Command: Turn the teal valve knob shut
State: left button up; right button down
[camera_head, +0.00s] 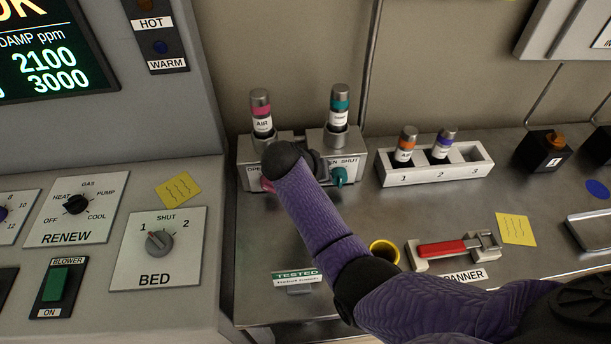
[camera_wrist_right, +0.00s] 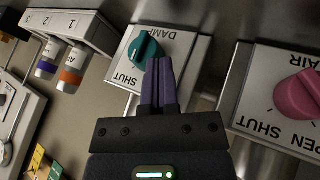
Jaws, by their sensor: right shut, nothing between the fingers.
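The teal valve knob (camera_head: 339,176) is on the right block of the twin valve unit in the head view, beside the word SHUT. In the right wrist view the teal knob (camera_wrist_right: 143,46) is on a plate marked DAMP and SHUT. My right gripper (camera_wrist_right: 160,62) has its purple fingers pressed together, with nothing between them. Their tips overlap the edge of the teal knob; I cannot tell whether they touch it. In the head view my purple right arm hides most of that gripper. My left gripper is in neither view.
A pink knob (camera_wrist_right: 300,95) on the AIR plate is close beside my right gripper. Two cartridges stand upright on the valve unit, one teal-banded (camera_head: 339,104) and one pink-banded (camera_head: 262,112). A cartridge rack (camera_head: 436,172) stands to the right.

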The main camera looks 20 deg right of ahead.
aim_at(342, 180)
jog(key=shift+s+d, duration=0.15)
jog(key=shift+d, duration=0.4)
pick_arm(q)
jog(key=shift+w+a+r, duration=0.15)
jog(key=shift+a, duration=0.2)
pick_arm(e)
jog(key=shift+s+d+r+y+p, duration=0.1)
jog(key=shift+d+r+y+p, duration=0.35)
jog(key=shift+p, duration=0.55)
jog(key=y+p, duration=0.1)
jog(key=p, duration=0.1)
jog(key=d+y+p, duration=0.1)
jog(key=p, duration=0.1)
jog(key=m+t+y+p, duration=0.1)
jog(key=y+p, duration=0.1)
jog(key=shift+s+d+r+p, duration=0.2)
jog(key=shift+s+d+p, duration=0.05)
jog(key=shift+p, duration=0.1)
jog(key=shift+d+f+t+y+p, duration=0.15)
jog(key=shift+d+t+y+p, duration=0.15)
jog(key=shift+y+p, duration=0.55)
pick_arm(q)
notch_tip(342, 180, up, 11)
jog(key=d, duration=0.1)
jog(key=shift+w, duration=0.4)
pick_arm(e)
jog(key=shift+s+d+f, duration=0.1)
jog(key=shift+s, duration=0.05)
pick_arm(q)
jog(key=shift+p, duration=0.35)
